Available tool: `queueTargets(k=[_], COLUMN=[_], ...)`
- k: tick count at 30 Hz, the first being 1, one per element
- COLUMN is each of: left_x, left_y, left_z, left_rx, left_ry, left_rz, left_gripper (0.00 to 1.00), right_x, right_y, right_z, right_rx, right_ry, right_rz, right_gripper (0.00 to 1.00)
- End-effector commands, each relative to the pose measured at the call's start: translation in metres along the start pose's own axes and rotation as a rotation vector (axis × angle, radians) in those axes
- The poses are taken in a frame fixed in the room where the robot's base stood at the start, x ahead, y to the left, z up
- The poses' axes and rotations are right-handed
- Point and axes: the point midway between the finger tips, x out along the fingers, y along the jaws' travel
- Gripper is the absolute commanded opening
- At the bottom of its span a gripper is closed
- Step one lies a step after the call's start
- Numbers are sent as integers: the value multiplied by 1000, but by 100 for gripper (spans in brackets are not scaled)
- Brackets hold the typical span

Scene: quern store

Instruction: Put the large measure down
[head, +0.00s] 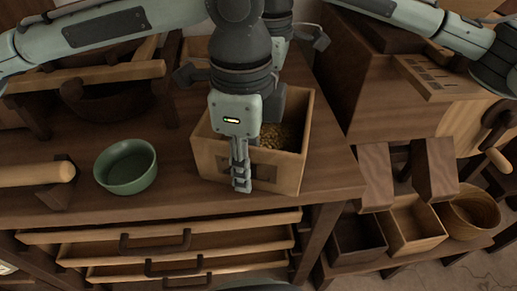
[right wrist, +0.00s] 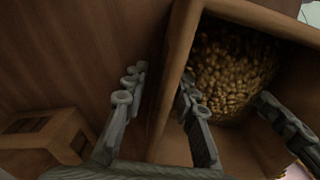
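The large measure, which I take to be the open wooden box (head: 210,160) holding golden grain, is upright near the counter's front edge. I cannot tell whether its base touches the counter. My left gripper (head: 241,170) points down at its near wall. One finger lies outside the wall, the other is hidden in the head view; it looks shut on the wall. My right gripper is mostly hidden behind the left one in the head view. In the right wrist view its fingers (right wrist: 158,100) straddle a box wall (right wrist: 178,60), with a gap on the outer side.
A green bowl (head: 125,167) stands left of the box, by a wooden handle (head: 35,174). Drawers (head: 160,250) project below the counter edge. Wooden bins (head: 412,225) and a round tub (head: 470,212) are at lower right. Bare counter (head: 180,190) lies between bowl and box.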

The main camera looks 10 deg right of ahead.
Motion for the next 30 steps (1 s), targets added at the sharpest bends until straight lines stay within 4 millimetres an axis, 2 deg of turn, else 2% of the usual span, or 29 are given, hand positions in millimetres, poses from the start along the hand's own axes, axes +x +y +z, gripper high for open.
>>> queueTargets(k=[5,8,21,25,30], left_x=[-2,-11,-97,-113,-120], left_y=[-1,-2,-1,-1,0], left_z=[0,0,0,0,0], left_rx=[-2,-2,-1,-1,-1], left_ry=[0,0,0,0,1], left_rz=[-2,-5,-3,-2,0], left_gripper=[27,27,27,27,27], right_x=[0,0,0,0,-6], right_y=[-1,-1,-1,-1,-1], right_z=[0,0,0,0,-1], right_rx=[-2,-2,-3,-3,-3], right_ry=[0,0,0,0,1], right_rz=[-2,-2,-3,-3,-1], right_gripper=[27,27,27,27,27])
